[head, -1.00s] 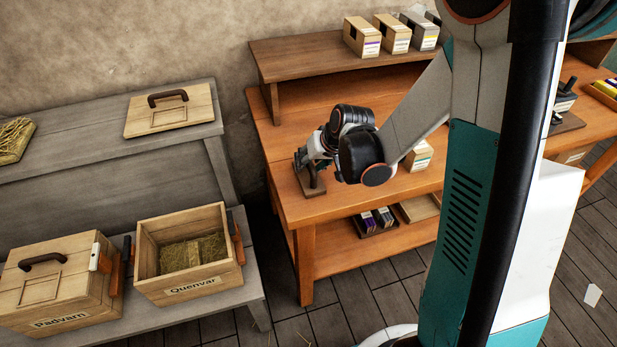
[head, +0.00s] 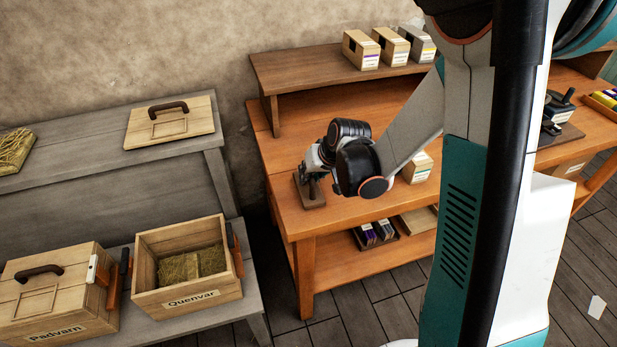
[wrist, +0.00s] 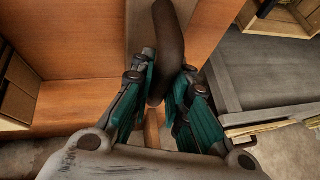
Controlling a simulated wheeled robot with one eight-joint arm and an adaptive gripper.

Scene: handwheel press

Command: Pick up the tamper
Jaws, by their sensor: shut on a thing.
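The tamper shows in the wrist view as a dark brown, rounded handle (wrist: 168,40) between my gripper's teal fingers. In the head view my gripper (head: 313,174) is at the front left corner of the orange workbench, pointing down. It is shut on the tamper's handle. A dark brown wooden block (head: 313,200) shows under and beside the fingers on the bench; I cannot tell whether it is the tamper's base or a stand. My gripper hides most of the tamper in the head view, and whether it is clear of the bench cannot be told.
The orange workbench (head: 285,160) carries a raised shelf (head: 300,72) with several labelled boxes. A small box (head: 418,168) stands right of my wrist. Left are grey benches with a lid (head: 168,135), the open Quenvar crate (head: 190,297) and the closed Padvarn crate (head: 75,312).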

